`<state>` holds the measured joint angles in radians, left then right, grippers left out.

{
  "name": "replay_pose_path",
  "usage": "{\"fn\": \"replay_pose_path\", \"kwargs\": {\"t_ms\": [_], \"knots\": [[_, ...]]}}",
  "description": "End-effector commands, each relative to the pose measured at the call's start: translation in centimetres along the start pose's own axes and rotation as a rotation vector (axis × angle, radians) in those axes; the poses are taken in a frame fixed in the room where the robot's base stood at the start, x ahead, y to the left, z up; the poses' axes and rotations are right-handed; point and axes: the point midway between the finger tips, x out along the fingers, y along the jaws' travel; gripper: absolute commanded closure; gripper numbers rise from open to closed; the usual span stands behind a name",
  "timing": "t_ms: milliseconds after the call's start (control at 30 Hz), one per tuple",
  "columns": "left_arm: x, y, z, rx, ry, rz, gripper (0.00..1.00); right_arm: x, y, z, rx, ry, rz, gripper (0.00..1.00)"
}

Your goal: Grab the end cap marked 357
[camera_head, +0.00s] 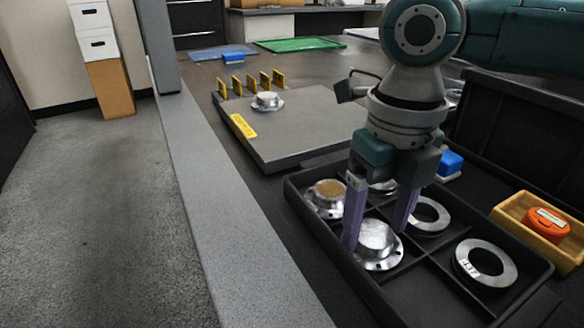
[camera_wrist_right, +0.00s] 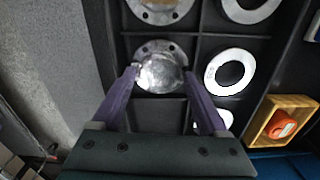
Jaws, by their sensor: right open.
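A silver flanged end cap (camera_head: 378,238) lies in a near compartment of the black divided tray (camera_head: 330,248). My right gripper (camera_head: 376,232) points down over it, open, with its purple fingers on either side of the cap. In the right wrist view the same cap (camera_wrist_right: 160,74) shows between the fingertips; I cannot tell whether they touch it. Another flanged cap (camera_head: 324,196) lies in the compartment behind, and it also shows in the wrist view (camera_wrist_right: 160,10). I cannot read the number 357 on any cap. My left gripper is not in view.
Flat metal rings (camera_head: 486,264) lie in the tray's right compartments. A yellow bin (camera_head: 510,212) with an orange round item (camera_head: 548,224) stands right of the tray. Behind is a grey plate (camera_head: 300,128) with another flanged part (camera_head: 267,101) and yellow uprights (camera_head: 251,84).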

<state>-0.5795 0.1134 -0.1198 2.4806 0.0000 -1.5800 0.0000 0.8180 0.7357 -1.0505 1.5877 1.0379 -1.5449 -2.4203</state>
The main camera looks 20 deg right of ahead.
Motion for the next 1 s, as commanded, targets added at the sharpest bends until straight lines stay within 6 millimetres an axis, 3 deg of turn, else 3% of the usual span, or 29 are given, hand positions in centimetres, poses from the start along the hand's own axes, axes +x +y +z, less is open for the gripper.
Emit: {"fn": "replay_pose_path", "kwargs": {"t_ms": [67,267,900,1000], "knots": [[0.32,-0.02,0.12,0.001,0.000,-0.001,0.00,0.76,-0.01,-0.03,0.000,0.000,0.000,0.23],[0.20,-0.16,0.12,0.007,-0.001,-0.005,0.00,0.63,-0.01,0.00,0.000,-0.001,0.000,0.24],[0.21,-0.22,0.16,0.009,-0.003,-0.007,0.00,0.58,-0.01,0.01,0.000,-0.001,0.000,0.96],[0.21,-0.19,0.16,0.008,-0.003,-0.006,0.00,0.58,-0.01,0.01,0.000,-0.001,0.000,1.00]]}}
